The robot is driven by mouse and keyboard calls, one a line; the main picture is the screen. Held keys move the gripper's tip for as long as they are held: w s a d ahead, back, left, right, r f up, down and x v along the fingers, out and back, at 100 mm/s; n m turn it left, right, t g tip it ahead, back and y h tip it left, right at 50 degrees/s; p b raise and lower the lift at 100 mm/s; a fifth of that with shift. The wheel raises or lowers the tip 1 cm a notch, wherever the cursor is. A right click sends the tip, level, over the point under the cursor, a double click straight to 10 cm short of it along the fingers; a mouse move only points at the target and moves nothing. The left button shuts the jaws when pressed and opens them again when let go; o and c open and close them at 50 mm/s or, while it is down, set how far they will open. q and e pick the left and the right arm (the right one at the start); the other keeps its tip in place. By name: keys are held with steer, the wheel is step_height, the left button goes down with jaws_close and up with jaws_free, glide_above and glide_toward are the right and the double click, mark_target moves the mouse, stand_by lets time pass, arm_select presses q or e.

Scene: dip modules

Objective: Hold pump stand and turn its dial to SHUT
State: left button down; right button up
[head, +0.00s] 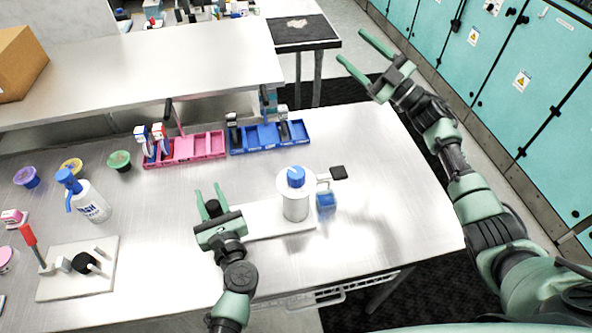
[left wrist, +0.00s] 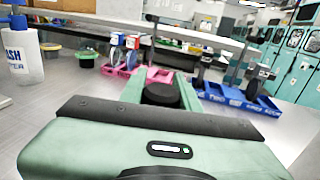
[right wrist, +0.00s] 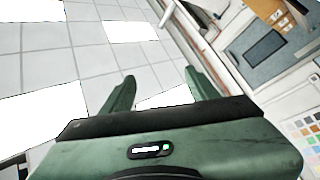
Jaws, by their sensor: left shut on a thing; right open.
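The pump stand has a white base plate (head: 262,222), a white round pump body (head: 295,208) and a blue dial (head: 296,174) on top. A pale mark shows on the dial, but I cannot read its setting. My left gripper (head: 209,204) is shut on a black round knob (head: 213,208) at the left end of the stand. The knob also shows between the fingers in the left wrist view (left wrist: 161,94). My right gripper (head: 351,46) is open and empty, raised far from the stand beyond the table's right side; its fingers (right wrist: 158,88) also show in the right wrist view.
A blue cup (head: 326,201) and a black pad (head: 338,172) adjoin the pump body's right side. Pink (head: 190,150) and blue racks (head: 268,138) stand behind. A wash bottle (head: 92,205) and another white stand (head: 75,283) are at left. The table's right part is clear.

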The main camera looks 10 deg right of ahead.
steer(key=s+a+r+n+g+y, duration=0.25)
steer(key=a+n+g, duration=0.25)
steer(key=a, duration=0.3)
steer(key=s+a+r+n+g+y, duration=0.2)
steer(key=a+r+n+g, duration=0.1)
steer(key=a+n+g, duration=0.3)
steer(key=s+a+f+n+g+h, duration=0.3)
steer(key=s+a+n+g+h, duration=0.4)
steer(key=s+a, duration=0.45)
steer(key=n+t+h, duration=0.1)
steer(key=n+h, duration=0.3)
steer(key=h, duration=0.8)
glide_toward(296, 172)
step_height(296, 172, down, 10)
steer(key=shift+a+f, duration=0.1)
steer(key=shift+a, duration=0.05)
